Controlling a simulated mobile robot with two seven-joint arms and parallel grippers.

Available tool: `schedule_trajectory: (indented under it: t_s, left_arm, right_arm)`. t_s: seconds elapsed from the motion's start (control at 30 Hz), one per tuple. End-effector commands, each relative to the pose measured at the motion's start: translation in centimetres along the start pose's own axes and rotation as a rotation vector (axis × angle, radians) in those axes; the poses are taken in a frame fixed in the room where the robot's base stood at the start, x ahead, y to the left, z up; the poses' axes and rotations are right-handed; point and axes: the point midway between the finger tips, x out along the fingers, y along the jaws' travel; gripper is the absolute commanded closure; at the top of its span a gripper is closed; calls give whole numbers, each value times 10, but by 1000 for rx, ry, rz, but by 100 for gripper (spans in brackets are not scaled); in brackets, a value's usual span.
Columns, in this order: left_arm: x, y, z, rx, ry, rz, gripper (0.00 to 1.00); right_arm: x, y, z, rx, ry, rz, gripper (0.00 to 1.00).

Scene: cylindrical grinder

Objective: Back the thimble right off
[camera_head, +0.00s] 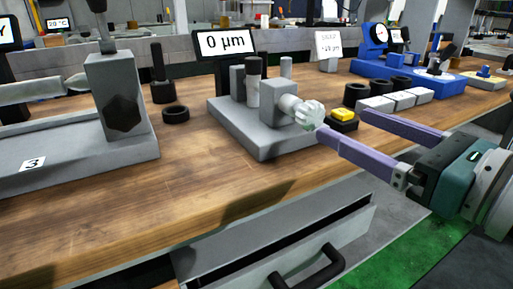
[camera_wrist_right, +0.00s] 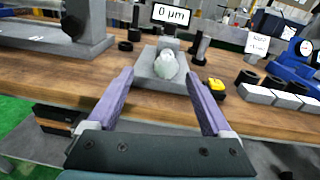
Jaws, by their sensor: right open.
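The thimble (camera_head: 309,112) is a pale, ribbed knob on the front of a grey gauge block fixture (camera_head: 262,140). In the right wrist view the thimble (camera_wrist_right: 167,66) lies ahead, between the lines of my two fingers. My right gripper (camera_head: 342,123) is open and empty, its purple fingers reaching in from the right. In the head view the nearer fingertip is close to the thimble; I cannot tell whether it touches. A display (camera_head: 225,43) behind the fixture reads 0 µm. My left gripper is not in view.
Several grey blocks (camera_head: 395,101) and black rings stand further right. A grey machine (camera_head: 120,105) stands at left. An open drawer (camera_head: 290,240) juts out below the wooden bench edge.

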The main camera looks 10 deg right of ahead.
Motion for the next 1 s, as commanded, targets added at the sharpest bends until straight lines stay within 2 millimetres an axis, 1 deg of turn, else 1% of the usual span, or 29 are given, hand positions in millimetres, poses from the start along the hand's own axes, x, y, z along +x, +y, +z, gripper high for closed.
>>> schedule_trajectory:
  t_s: [0.03,0.13,0.27,0.37,0.6,0.7,0.8,0.9,1.0]
  left_arm:
    - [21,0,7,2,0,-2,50]
    - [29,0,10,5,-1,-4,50]
    - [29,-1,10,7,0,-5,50]
    - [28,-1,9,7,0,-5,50]
    - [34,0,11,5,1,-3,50]
    - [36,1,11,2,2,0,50]
    - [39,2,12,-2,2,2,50]
    - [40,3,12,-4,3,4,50]
    - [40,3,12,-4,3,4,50]
  right_arm:
    - [2,-4,-20,51,-15,-20,16]
    - [3,-11,-25,125,-35,-43,16]
    - [8,-14,-23,157,-46,-52,16]
    - [19,-15,-21,156,-46,-51,16]
    - [64,-17,-20,154,-46,-50,16]
    - [81,-18,-20,153,-45,-50,16]
    - [92,-18,-20,152,-43,-50,16]
    - [99,-18,-20,153,-42,-50,16]
    - [102,-19,-19,152,-42,-50,16]
